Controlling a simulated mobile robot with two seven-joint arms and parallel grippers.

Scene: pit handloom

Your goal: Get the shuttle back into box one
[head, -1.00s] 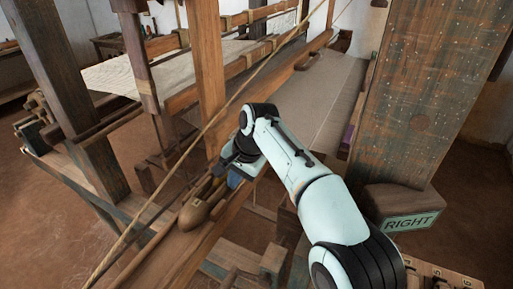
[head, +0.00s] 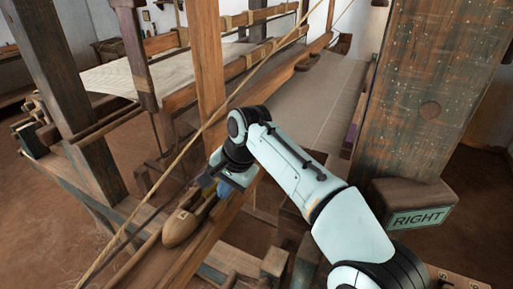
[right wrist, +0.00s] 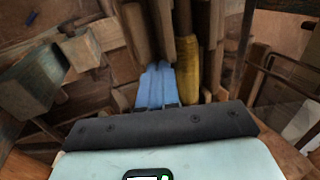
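The shuttle (head: 180,226) is a brown wooden piece with a rounded, pointed nose. In the head view it lies along a wooden beam, nose towards the lower left. My right gripper (head: 222,187) is low over the beam, just behind the shuttle's upper-right end. In the right wrist view its blue fingers (right wrist: 157,86) lie side by side with almost no gap, and nothing shows clearly between them. Whether they touch the shuttle is hidden. No label for box one is readable. My left gripper is out of the head view.
An upright post (head: 207,70) and a slanting cord (head: 190,142) stand close to my right arm. A thick post (head: 428,90) and a block marked RIGHT (head: 413,204) are at the right. White cloth (head: 150,72) stretches behind. A yellow rod-like piece (right wrist: 187,62) is beside the fingers.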

